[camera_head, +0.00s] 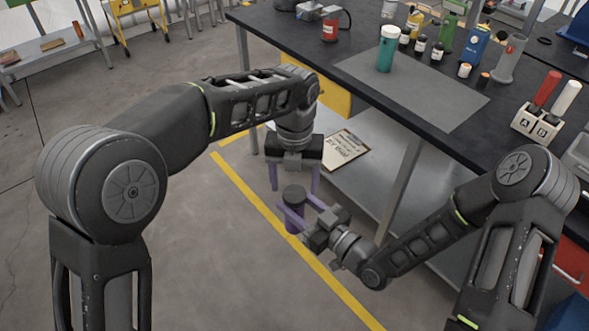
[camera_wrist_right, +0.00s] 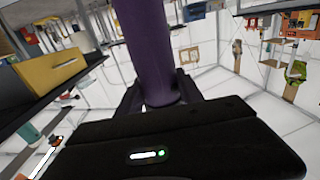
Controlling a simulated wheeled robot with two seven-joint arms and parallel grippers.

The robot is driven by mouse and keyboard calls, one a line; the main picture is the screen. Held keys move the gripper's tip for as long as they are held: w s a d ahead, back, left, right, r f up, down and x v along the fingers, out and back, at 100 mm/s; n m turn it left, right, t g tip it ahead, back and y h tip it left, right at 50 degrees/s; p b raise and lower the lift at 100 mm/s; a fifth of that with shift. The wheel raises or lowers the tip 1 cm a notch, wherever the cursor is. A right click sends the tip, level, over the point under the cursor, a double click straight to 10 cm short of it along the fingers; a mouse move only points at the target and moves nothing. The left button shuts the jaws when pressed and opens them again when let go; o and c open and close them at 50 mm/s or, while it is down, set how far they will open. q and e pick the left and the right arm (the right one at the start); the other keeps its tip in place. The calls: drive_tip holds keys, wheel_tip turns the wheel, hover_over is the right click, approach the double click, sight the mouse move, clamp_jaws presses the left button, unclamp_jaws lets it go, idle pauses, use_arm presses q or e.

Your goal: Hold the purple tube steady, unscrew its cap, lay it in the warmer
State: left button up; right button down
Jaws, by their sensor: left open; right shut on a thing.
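The purple tube (camera_head: 295,224) is upright in the air in front of the workbench, with a dark cap (camera_head: 294,192) on its top. My right gripper (camera_head: 298,211) is shut on the tube's body below the cap. In the right wrist view the purple tube (camera_wrist_right: 146,48) rises between the dark fingers of my right gripper (camera_wrist_right: 158,95). My left gripper (camera_head: 294,187) points down just above the cap, open, with its two purple fingers apart on either side. I cannot pick out the warmer with certainty.
The black workbench (camera_head: 375,85) carries a grey mat (camera_head: 430,98) with a teal bottle (camera_head: 387,50) and small dark bottles near it. A block marked A and B (camera_head: 536,123) holds a red and a white stick. A clipboard (camera_head: 342,149) lies on the lower shelf. Open floor lies left.

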use_arm(q)
drive_tip(key=shift+f, duration=1.45)
drive_tip(key=shift+c, duration=0.4)
